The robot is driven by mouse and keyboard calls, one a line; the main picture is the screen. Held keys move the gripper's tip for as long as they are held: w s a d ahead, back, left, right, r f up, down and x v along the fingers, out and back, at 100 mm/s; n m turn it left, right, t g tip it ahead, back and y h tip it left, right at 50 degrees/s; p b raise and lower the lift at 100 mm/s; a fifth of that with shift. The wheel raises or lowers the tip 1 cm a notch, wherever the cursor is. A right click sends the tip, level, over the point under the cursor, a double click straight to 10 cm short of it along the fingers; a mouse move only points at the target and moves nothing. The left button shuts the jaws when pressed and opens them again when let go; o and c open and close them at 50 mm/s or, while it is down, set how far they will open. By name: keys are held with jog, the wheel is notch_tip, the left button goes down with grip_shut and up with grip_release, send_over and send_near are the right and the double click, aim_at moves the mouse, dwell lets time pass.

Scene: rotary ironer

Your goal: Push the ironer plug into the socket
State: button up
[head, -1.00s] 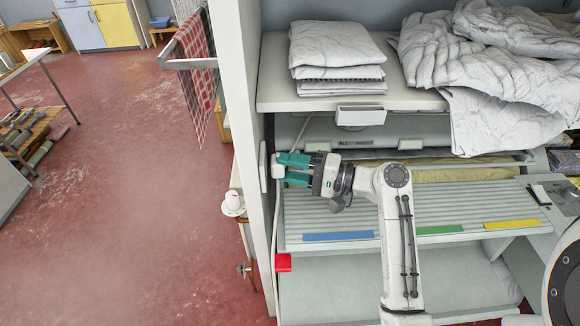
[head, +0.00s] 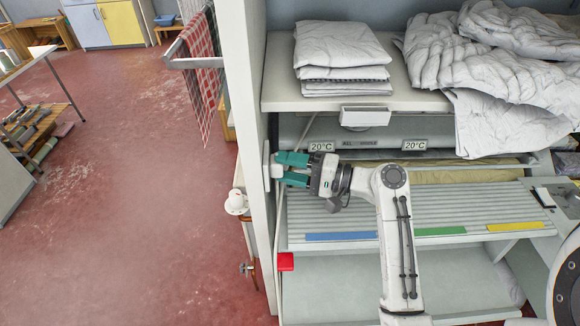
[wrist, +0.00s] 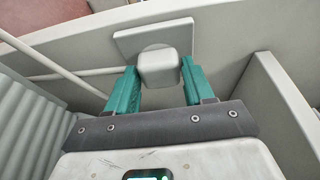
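The ironer plug (wrist: 158,69) is a pale rounded block. In the wrist view it sits between my two teal fingertips, against the square socket plate (wrist: 126,42). In the head view the plug (head: 276,170) is at the socket (head: 266,166) on the inner side of the white wall panel, and no gap between them is visible. My gripper (head: 283,168) reaches left from the arm with its fingers on either side of the plug. In the wrist view my gripper (wrist: 159,80) appears closed on its sides. The plug's pins are hidden.
A pale cable (head: 277,225) runs down beside the wall panel (head: 245,90). A red box (head: 286,262) is below.

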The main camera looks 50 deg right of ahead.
jog(key=o, duration=0.4)
jog(key=shift+s, duration=0.1)
jog(key=b+v, duration=0.2)
jog(key=v, duration=0.8)
jog(key=shift+s+d, duration=0.15)
jog(key=shift+s, duration=0.15)
